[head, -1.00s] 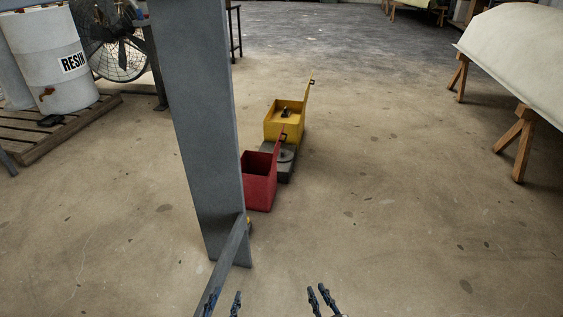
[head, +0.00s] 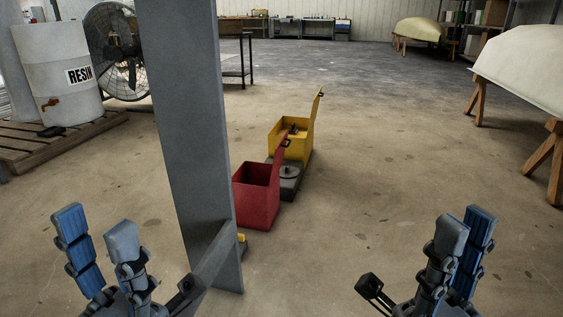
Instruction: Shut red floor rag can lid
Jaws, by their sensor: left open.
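The red floor rag can (head: 257,198) stands on the concrete floor ahead, just right of the grey post. Its red lid (head: 279,165) stands up at the can's right side, with a small dark handle at the top, so the can is open. My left gripper (head: 142,255) is open and empty at the lower left, left of the post. My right gripper (head: 415,250) is open and empty at the lower right. Both grippers are in the foreground, well apart from the can. The can's bottom inside is hidden.
A grey post (head: 187,130) with a slanted brace (head: 205,262) stands close on the left. A dark low can (head: 288,180) and an open yellow can (head: 291,146) stand behind the red can. A resin drum (head: 58,80) is far left.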

